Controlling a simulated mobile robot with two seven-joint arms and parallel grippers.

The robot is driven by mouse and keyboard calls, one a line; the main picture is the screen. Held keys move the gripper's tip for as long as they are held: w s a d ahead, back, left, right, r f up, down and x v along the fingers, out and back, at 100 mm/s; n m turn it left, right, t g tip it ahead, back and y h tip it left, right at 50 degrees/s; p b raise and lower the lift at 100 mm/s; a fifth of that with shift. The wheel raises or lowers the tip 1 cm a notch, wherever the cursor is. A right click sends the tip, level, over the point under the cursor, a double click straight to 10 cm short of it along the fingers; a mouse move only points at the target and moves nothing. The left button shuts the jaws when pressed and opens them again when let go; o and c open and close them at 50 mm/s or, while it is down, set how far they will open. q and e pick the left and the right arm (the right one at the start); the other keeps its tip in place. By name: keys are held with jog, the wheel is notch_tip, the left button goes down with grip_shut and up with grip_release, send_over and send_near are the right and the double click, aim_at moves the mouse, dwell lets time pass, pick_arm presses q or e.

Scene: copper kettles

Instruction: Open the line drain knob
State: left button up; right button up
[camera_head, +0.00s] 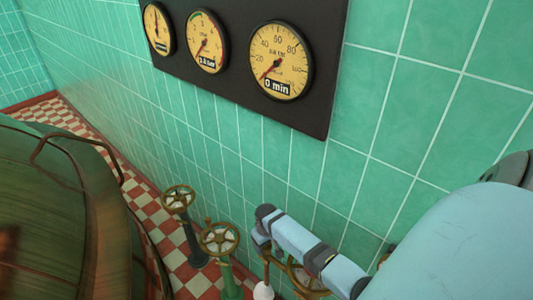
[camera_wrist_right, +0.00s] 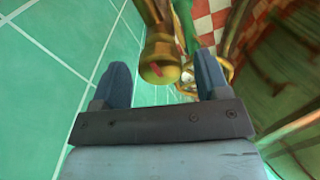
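My right gripper (camera_head: 264,232) is low by the tiled wall in the head view, among the valves. In the right wrist view its two fingers (camera_wrist_right: 163,76) are apart. A brass knob (camera_wrist_right: 160,65) with a red mark on its end shows between or just beyond them; I cannot tell whether they touch it. No label is readable, so I cannot confirm that it is the line drain knob. In the head view the gripper and forearm largely hide that spot. My left gripper is not in view.
Handwheel valves (camera_head: 178,198) and (camera_head: 219,238) stand left of the gripper; another wheel (camera_head: 308,282) is partly hidden below my arm. A white rounded part (camera_head: 263,291) is at the bottom. A large green kettle (camera_head: 65,215) fills the left. Gauges (camera_head: 280,60) hang above.

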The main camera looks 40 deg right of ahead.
notch_tip(320, 180, up, 14)
jog(key=b, duration=0.1)
dwell(0.5)
jog(key=shift+f, duration=0.1)
